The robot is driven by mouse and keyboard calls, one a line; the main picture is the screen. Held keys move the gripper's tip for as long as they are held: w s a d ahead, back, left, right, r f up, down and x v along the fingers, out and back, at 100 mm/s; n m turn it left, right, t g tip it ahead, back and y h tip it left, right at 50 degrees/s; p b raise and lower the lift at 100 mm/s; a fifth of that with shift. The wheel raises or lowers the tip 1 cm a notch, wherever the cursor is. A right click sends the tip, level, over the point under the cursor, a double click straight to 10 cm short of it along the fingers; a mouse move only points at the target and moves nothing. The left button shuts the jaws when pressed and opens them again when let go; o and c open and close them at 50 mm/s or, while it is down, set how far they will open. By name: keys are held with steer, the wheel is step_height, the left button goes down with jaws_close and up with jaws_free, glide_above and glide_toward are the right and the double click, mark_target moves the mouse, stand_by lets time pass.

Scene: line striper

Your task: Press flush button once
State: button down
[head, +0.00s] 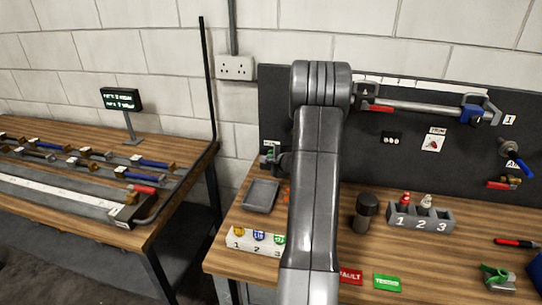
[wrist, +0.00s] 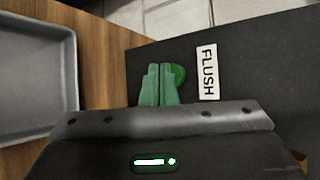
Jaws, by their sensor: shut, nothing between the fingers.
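The flush button (wrist: 179,74) is a round green button on the dark panel in the wrist view, beside a white label reading FLUSH (wrist: 207,72). My gripper (wrist: 160,70) has two green fingers, closed together and empty. Its tips overlap the button's left part in the picture and hide some of it. I cannot tell whether they touch it. In the head view my arm stands in front of the panel, and my dark wrist shows at its left edge, with a small green patch there too small to identify.
A grey tray (head: 261,195) lies on the wooden bench, left of my arm; it also shows in the wrist view (wrist: 66,75). A dark cylinder (head: 366,212), a numbered holder (head: 420,222) and red and green tags stand to the right. A second bench (head: 172,212) is at the left.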

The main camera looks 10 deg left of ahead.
steer(key=shift+w, duration=0.45)
stand_by(0.6)
steer(key=shift+s+f+b, duration=0.1)
steer(key=shift+s+b, duration=0.1)
steer(key=shift+b, duration=0.2)
steer(key=shift+s+b, duration=0.2)
steer(key=shift+b, duration=0.1)
steer(key=shift+s+b, duration=0.35)
steer(key=shift+s, duration=0.1)
steer(key=shift+s+f+b, duration=0.1)
steer(key=shift+s+b, duration=0.4)
steer(key=shift+b, duration=0.25)
steer(key=s+b, duration=0.2)
steer(key=s, duration=0.1)
steer(key=shift+s+a+b, duration=0.1)
steer(key=shift+s+b, duration=0.1)
steer(key=shift+b, duration=0.15)
steer(key=shift+s+r, duration=0.2)
steer(key=shift+s, duration=0.1)
steer(key=shift+w, duration=0.1)
